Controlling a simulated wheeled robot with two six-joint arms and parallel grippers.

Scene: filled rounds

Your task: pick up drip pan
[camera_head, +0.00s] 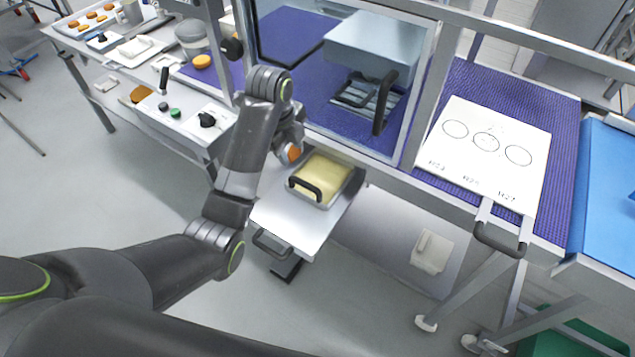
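What looks like the drip pan (325,174) is a shallow metal pan with a pale yellow inside and a black handle at its front. It sits on a white pull-out shelf (285,222) below the machine's front edge. My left arm reaches up from the lower left, and its wrist bends over beside the pan. The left gripper (292,149) is just left of and above the pan, apart from the handle in the picture. Its fingers are mostly hidden behind the wrist, with an orange patch showing there. My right gripper is not in view.
A framed machine window (345,60) stands right above the pan. A white board with circles (488,150) lies on the purple belt (565,150) at right. A control box (190,112) with knobs is at left. Open floor lies below the shelf.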

